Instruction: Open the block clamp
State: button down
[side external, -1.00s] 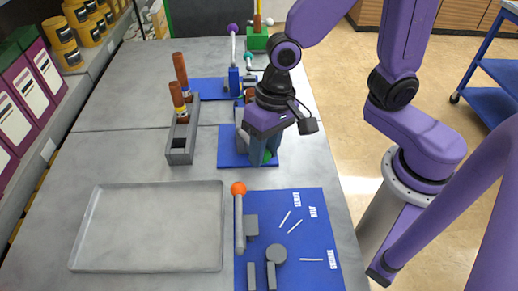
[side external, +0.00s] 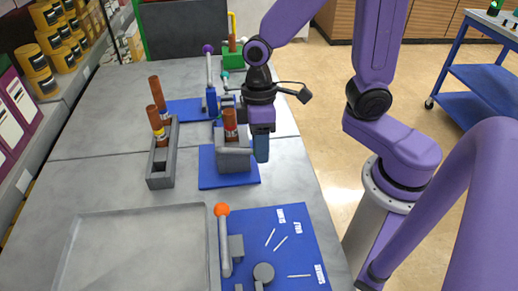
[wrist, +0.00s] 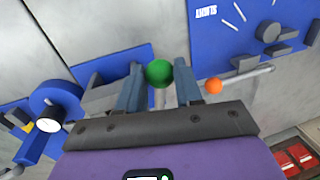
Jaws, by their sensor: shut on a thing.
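The block clamp (side external: 234,157) is a grey block on a blue base plate (side external: 212,180), in the middle of the side view. A red-brown cylinder (side external: 230,122) stands upright in it. My gripper (side external: 261,150) points down at the clamp's right side. In the wrist view a green ball knob (wrist: 159,73) sits between the two fingers of my gripper (wrist: 160,88), which is shut on it. In the side view the knob is hidden behind the fingers. How the knob's lever joins the clamp is not clear.
A grey holder (side external: 160,178) with red-brown cylinders stands left. An orange-knobbed lever (side external: 223,235) rises from a blue board (side external: 290,235) in front. A grey tray (side external: 130,215) lies front left. A purple-knobbed clamp (side external: 210,85) stands behind.

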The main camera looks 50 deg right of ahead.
jog(key=shift+w+d+n, duration=0.3)
jog(key=shift+n, duration=0.2)
jog(key=c, duration=0.8)
grip_release()
jog(key=shift+o, duration=0.2)
jog(key=shift+r, duration=0.1)
notch_tip(320, 180, up, 17)
jog(key=w+d, duration=0.2)
jog(key=shift+w+d, duration=0.15)
jog(key=shift+w, duration=0.1)
